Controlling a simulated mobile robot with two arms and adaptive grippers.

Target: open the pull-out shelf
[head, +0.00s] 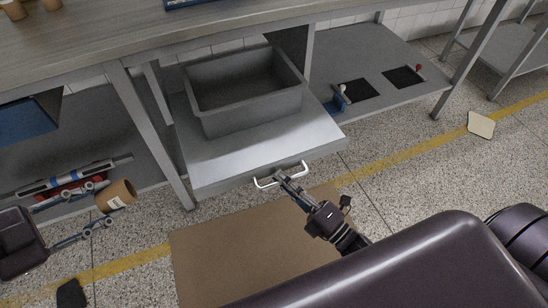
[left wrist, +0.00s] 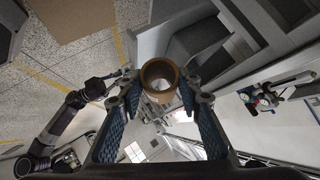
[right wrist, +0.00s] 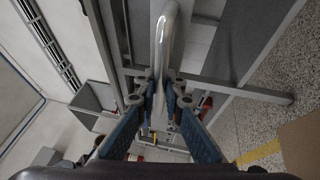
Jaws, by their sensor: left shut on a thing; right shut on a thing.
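The pull-out shelf (head: 240,152) is a grey metal slab under the workbench, jutting out past the bench leg, with a grey bin (head: 222,117) on it. Its white bar handle (head: 266,184) is on the front edge. My right gripper (head: 284,177) is shut on the handle, which also shows between the fingers in the right wrist view (right wrist: 164,40). My left gripper (head: 104,202) is shut on a brown cardboard roll (head: 120,195) at the left, away from the shelf; the roll's open end faces the left wrist view (left wrist: 160,91).
A brown mat (head: 215,260) lies on the speckled floor in front of the shelf. The bench legs (head: 148,130) stand beside it. A lower shelf (head: 400,60) at the right holds black pads. A pale square thing (head: 481,124) lies on the floor at the right.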

